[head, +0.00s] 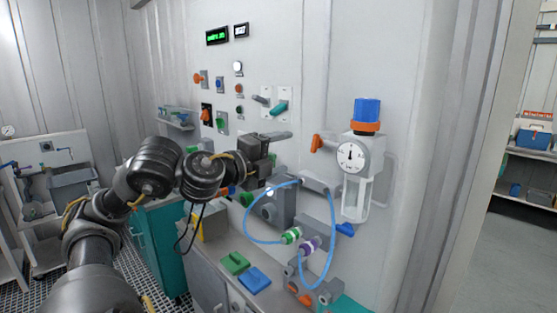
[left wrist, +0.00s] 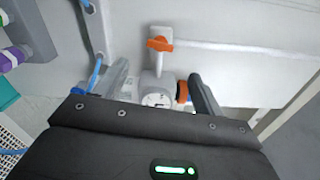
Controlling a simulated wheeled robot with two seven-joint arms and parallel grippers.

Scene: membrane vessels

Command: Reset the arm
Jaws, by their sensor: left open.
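My left arm comes in from the left in the head view. Its gripper (head: 274,156) is held in front of the pale wall panel, left of the pressure gauge unit. In the left wrist view its two fingers (left wrist: 160,92) stand apart with nothing held between them. The white gauge unit (left wrist: 157,88) shows beyond the gap between the fingers, with an orange ring at its right. I cannot tell the exact distance from the fingers to it. My right gripper is not in view.
The gauge unit (head: 352,157) with a blue knob (head: 367,110) juts from the wall. A blue hose (head: 332,250) loops near green and purple connectors. Green (head: 234,262) and blue (head: 254,279) blocks lie on the bench. Switches line the panel; open floor lies at right.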

